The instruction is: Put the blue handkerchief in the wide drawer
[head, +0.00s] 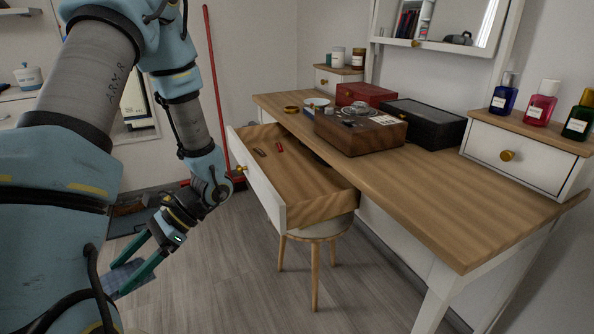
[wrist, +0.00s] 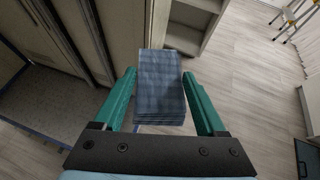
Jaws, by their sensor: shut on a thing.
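The blue handkerchief (wrist: 160,88) is a folded, faintly checked blue-grey cloth between the two green fingers of my gripper (wrist: 160,85) in the wrist view. In the head view my gripper (head: 135,264) is shut on the handkerchief (head: 124,274), low at the left, over the floor. The handkerchief is apart from the dressing table. The wide drawer (head: 285,178) is pulled out from the table's front, to the right of my gripper. Inside it lie a small dark item (head: 259,152) and a small red item (head: 279,146); its far end is partly hidden under the tabletop.
The tabletop (head: 440,190) holds a wooden box (head: 360,134), a red box (head: 366,94) and a black case (head: 425,123). A round stool (head: 318,232) stands below the drawer. A red pole (head: 216,90) stands behind my arm. Open floor lies left of the stool.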

